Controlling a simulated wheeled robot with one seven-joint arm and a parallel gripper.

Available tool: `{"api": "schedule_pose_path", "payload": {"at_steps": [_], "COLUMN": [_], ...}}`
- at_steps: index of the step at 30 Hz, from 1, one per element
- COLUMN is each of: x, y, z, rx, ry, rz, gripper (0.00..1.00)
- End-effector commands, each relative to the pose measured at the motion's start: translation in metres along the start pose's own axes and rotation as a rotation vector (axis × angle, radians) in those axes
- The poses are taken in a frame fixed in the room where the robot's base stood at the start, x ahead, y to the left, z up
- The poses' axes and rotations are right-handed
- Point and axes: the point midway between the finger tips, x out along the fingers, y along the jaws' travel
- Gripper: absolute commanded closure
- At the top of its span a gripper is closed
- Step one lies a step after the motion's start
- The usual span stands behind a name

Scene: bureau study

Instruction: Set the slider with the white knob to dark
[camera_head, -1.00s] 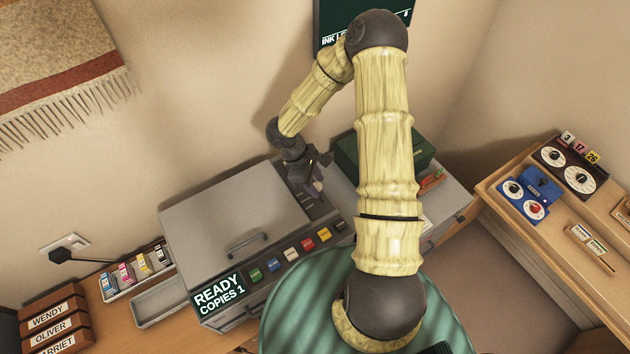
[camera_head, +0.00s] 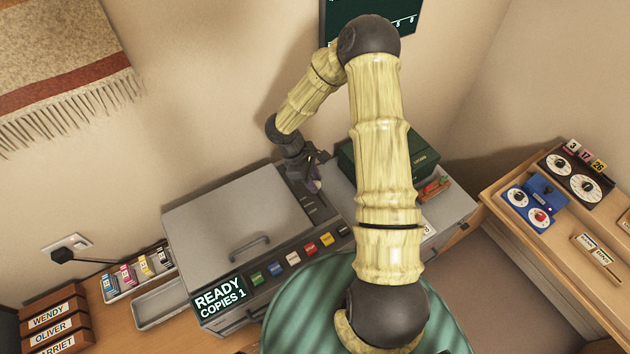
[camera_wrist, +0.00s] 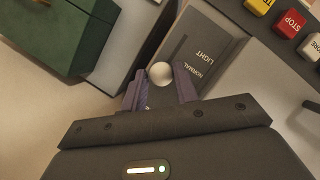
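The white knob (camera_wrist: 160,74) sits between the two fingers of my gripper (camera_wrist: 161,86) in the wrist view. The fingers are apart by about the knob's width and appear to touch it on both sides. The slider panel (camera_wrist: 196,52) beside it carries the words NORMAL and LIGHT. No DARK label is readable; that part of the panel is behind my gripper. In the head view my gripper (camera_head: 312,180) is over the dark strip at the right of the grey copier (camera_head: 236,208), and the knob cannot be made out there.
Coloured buttons (camera_head: 292,258) line the copier's front edge, next to a READY, COPIES 1 display (camera_head: 219,299). A dark green box (camera_head: 356,167) stands close to the right of my gripper. Ink cartridges (camera_head: 137,270) stand at the left. A wall screen (camera_head: 402,22) is behind my arm.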

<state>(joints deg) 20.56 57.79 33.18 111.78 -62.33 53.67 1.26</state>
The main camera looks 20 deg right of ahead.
Motion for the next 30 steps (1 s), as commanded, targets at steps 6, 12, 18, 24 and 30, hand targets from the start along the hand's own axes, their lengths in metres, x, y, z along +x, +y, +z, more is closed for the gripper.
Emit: {"api": "schedule_pose_path", "payload": {"at_steps": [6, 12, 18, 24, 30], "x": [-0.002, -0.002, -0.017, -0.051, -0.091], "y": [0.002, 0.001, 0.002, 0.002, 0.002], "z": [-0.001, -0.001, -0.001, -0.002, -0.002], "rx": [0.001, 0.001, 0.002, 0.003, 0.003], "ry": [0.004, 0.002, 0.002, 0.004, 0.006], "rz": [0.005, 0.004, 0.007, 0.01, 0.009], "gripper": [0.53, 0.53, 0.53, 0.53, 0.53]}}
